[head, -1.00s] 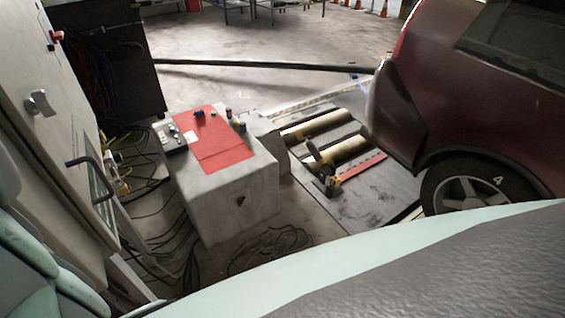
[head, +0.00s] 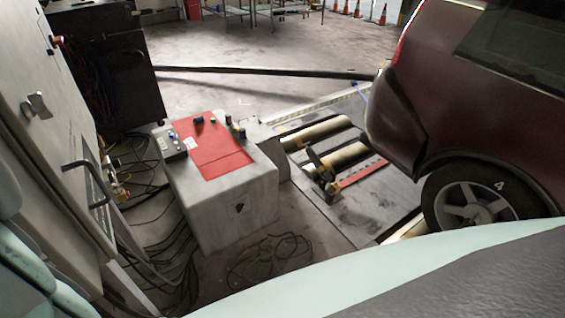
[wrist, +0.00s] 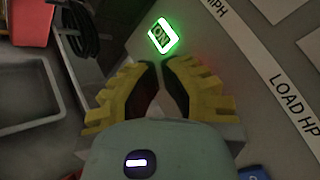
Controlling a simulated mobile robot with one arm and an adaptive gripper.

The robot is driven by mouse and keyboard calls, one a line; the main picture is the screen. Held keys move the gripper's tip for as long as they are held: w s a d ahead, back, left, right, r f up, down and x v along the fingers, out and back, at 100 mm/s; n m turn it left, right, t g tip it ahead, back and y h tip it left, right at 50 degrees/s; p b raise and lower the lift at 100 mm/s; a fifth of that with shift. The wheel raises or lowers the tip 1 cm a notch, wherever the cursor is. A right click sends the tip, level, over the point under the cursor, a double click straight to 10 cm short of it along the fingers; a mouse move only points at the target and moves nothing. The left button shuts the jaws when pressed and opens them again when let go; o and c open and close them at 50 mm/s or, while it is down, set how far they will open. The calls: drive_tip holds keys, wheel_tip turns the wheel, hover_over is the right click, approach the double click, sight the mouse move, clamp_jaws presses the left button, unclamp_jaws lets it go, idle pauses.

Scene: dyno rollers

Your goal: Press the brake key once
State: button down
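My gripper (wrist: 161,66) shows in the wrist view with yellow ribbed fingers and dark pads. Its fingertips are together with nothing seen between them. A square key (wrist: 162,36) glowing green, with dark lettering that looks like "ON", lies just beyond the tips on a grey panel (wrist: 230,62). The tips appear apart from it in the picture; I cannot tell the gap in depth. No key that I can read as the brake key is in view. My gripper does not show in the head view.
The panel bears a white strip reading "LOAD HP" (wrist: 293,105). A red bin (wrist: 25,40) and black cables (wrist: 82,30) lie at upper left. In the head view, a grey block (head: 230,212) with a red mat (head: 208,147) stands between a cabinet and the dark red car (head: 480,90).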

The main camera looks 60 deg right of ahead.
drive_tip(key=c, duration=1.7)
unclamp_jaws()
clamp_jaws()
drive_tip(key=shift+w, duration=0.15)
drive_tip(key=shift+w+d+b, duration=0.1)
drive_tip(key=shift+w+b, duration=0.15)
drive_tip(key=shift+b, duration=0.1)
drive_tip(key=shift+w+d+b, duration=0.15)
drive_tip(key=shift+w+b, duration=0.2)
drive_tip(key=shift+s+a, duration=0.3)
drive_tip(key=shift+s, duration=0.45)
